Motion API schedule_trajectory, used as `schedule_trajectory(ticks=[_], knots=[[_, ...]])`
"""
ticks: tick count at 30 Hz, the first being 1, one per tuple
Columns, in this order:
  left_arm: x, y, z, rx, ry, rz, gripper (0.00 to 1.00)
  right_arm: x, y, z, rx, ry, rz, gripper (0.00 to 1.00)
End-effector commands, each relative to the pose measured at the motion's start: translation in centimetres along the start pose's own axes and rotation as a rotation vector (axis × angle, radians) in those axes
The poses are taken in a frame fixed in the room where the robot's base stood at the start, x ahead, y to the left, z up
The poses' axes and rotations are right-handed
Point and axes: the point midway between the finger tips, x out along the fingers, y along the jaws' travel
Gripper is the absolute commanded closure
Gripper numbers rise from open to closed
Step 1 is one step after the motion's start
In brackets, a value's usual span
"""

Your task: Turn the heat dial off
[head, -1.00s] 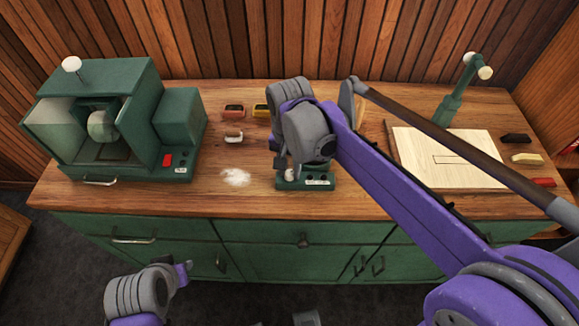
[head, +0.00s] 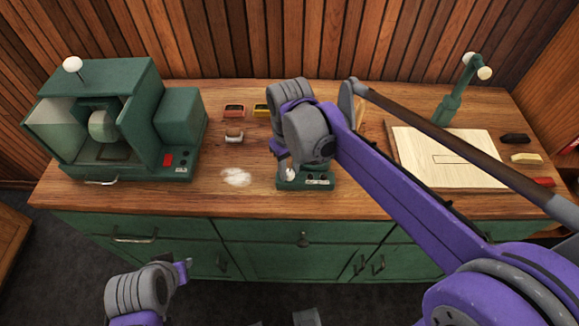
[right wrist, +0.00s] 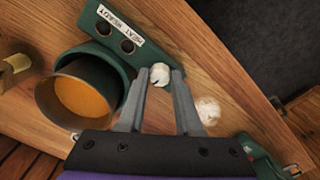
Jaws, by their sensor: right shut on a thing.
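The green heat unit (head: 318,181) stands near the front edge of the bench, partly hidden by my right arm. Its small white dial (head: 291,173) is on its left end. In the right wrist view the dial (right wrist: 160,75) is between the fingertips of my right gripper (right wrist: 163,73), which is shut on it. A label reading HEAT READY (right wrist: 119,24) and two dark round spots are on the unit's panel. A dark pot with orange contents (right wrist: 84,97) is beside the panel.
A green machine (head: 120,125) with a red switch stands at the left. White powder (head: 236,177) lies left of the heat unit. Small coloured blocks sit behind. A pale board (head: 440,155) and a green stand (head: 455,100) are at the right.

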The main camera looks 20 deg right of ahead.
Motion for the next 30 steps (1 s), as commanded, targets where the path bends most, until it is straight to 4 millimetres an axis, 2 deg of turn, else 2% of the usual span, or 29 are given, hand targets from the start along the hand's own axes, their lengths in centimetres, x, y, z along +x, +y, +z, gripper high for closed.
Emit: schedule_trajectory(ticks=[12, 27, 28, 30], knots=[[-0.04, 0.00, -0.03, 0.000, 0.000, 0.000, 0.74, 0.02, -0.01, 0.02, -0.167, -0.001, 0.000, 1.00], [-0.04, 0.00, -0.04, 0.000, 0.000, 0.000, 0.74, 0.03, -0.01, 0.02, -0.186, -0.001, 0.000, 1.00], [-0.04, 0.00, -0.04, 0.000, 0.000, 0.000, 0.74, 0.03, -0.01, 0.02, -0.186, -0.001, 0.000, 0.65], [-0.04, 0.00, -0.03, 0.000, 0.000, 0.000, 0.74, 0.03, -0.01, 0.02, -0.185, 0.000, 0.000, 0.52]])
